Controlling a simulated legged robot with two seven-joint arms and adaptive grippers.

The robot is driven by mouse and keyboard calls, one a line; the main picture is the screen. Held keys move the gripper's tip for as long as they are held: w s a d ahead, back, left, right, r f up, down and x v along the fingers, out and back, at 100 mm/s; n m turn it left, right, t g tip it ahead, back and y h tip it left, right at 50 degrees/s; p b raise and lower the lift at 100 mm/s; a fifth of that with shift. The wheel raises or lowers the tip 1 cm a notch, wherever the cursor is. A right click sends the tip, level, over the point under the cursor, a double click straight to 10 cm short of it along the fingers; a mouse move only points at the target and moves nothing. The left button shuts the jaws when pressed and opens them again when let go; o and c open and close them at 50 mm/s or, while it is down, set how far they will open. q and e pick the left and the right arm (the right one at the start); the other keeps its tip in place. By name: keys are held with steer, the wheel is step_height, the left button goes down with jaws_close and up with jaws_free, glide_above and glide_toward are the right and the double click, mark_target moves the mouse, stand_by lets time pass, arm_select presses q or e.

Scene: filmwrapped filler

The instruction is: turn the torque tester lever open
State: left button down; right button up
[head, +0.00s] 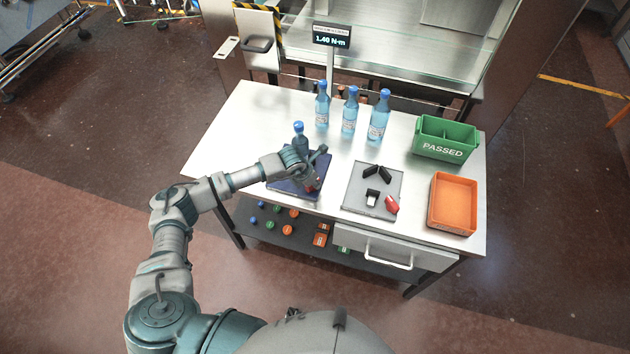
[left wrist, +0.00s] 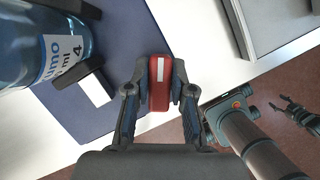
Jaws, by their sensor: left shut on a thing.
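The torque tester (head: 281,187) is a dark blue plate at the table's left front; its plate also shows in the left wrist view (left wrist: 112,24). A blue-capped bottle (head: 299,141) stands on it, and the bottle's label shows close up in the left wrist view (left wrist: 62,48). A black clamp (left wrist: 85,70) is beside the bottle. My left gripper (head: 311,181) is over the plate's right side, shut on the red lever (left wrist: 159,82), one finger on each side. The arm hides part of the tester in the head view. My right gripper (left wrist: 295,112) hangs over the floor, fingers apart.
Behind are three bottles (head: 349,112) and a display (head: 332,39) reading 1.40 N·m. A green PASSED bin (head: 443,153) and an orange tray (head: 453,229) stand at the right.

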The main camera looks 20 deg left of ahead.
arm_select(q)
steer(key=n, duration=0.2)
steer(key=n+y, duration=0.1)
steer(key=shift+s+a+f+b, duration=0.15)
steer(key=shift+f+b, duration=0.1)
steer(key=shift+b, duration=0.05)
steer(key=n+y+b, duration=0.1)
steer(key=n, duration=0.3)
steer(key=shift+f+t+y+b, duration=0.1)
steer(key=shift+t+y+b, duration=0.2)
steer(key=shift+y+b, duration=0.1)
steer(key=n+y+b, duration=0.1)
steer(key=n, duration=0.2)
steer(key=shift+s, duration=0.1)
steer(key=n+y+b, duration=0.1)
steer(key=n, duration=0.2)
steer(key=shift+n+g, duration=0.4)
steer(key=shift+n+y, duration=0.3)
steer(key=shift+n, duration=0.4)
arm_select(e)
steer(key=shift+s+a+f, duration=0.15)
steer(key=shift+f, duration=1.05)
steer(key=shift+s+a+f, duration=0.1)
steer(key=shift+s+f, duration=0.05)
steer(key=shift+f, duration=1.05)
steer(key=shift+a, duration=0.2)
